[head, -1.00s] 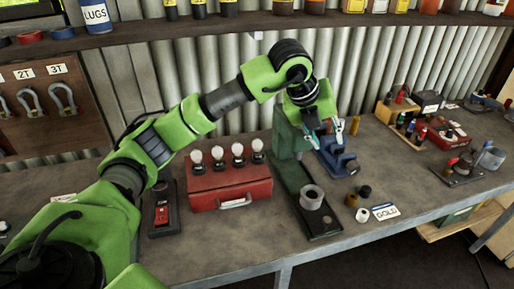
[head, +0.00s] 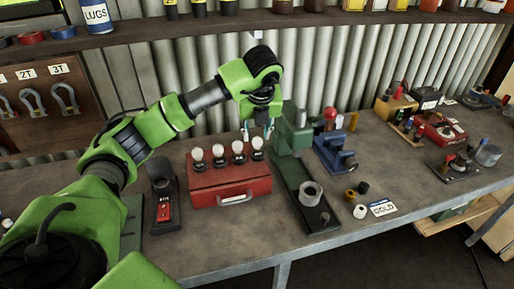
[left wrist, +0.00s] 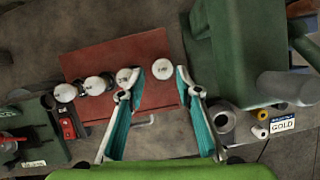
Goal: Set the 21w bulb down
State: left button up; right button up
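Several round white bulbs with dark bases stand in a row on the red box (head: 231,190). The rightmost bulb (head: 257,144) is just below my left gripper (head: 257,130). In the left wrist view my left gripper (left wrist: 159,75) is open, its teal-padded fingers spread. The rightmost bulb (left wrist: 162,68) shows between the fingertips; I cannot tell how far below them it is. Nothing is visibly held. The marks on the bulbs are too small to read, so I cannot tell which is the 21w bulb. My right gripper is not in view.
A green press-like stand (head: 291,175) with a grey cylinder (head: 311,194) is right of the red box. A blue fixture (head: 334,155) stands beyond it. A dark holder with a red switch (head: 164,208) is on the left. The bench front (head: 240,242) is clear.

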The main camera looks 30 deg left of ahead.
aim_at(257, 138)
pick_arm(q)
jog(key=shift+f+p, duration=0.3)
jog(key=shift+f, duration=0.05)
jog(key=p+x, duration=0.2)
jog(key=x, duration=0.1)
jog(key=shift+w+f, duration=0.2)
jog(key=shift+f, duration=0.1)
jog(key=shift+w+f, duration=0.15)
jog(key=shift+f, duration=0.35)
jog(key=c, duration=0.9)
jog(key=shift+r, duration=0.15)
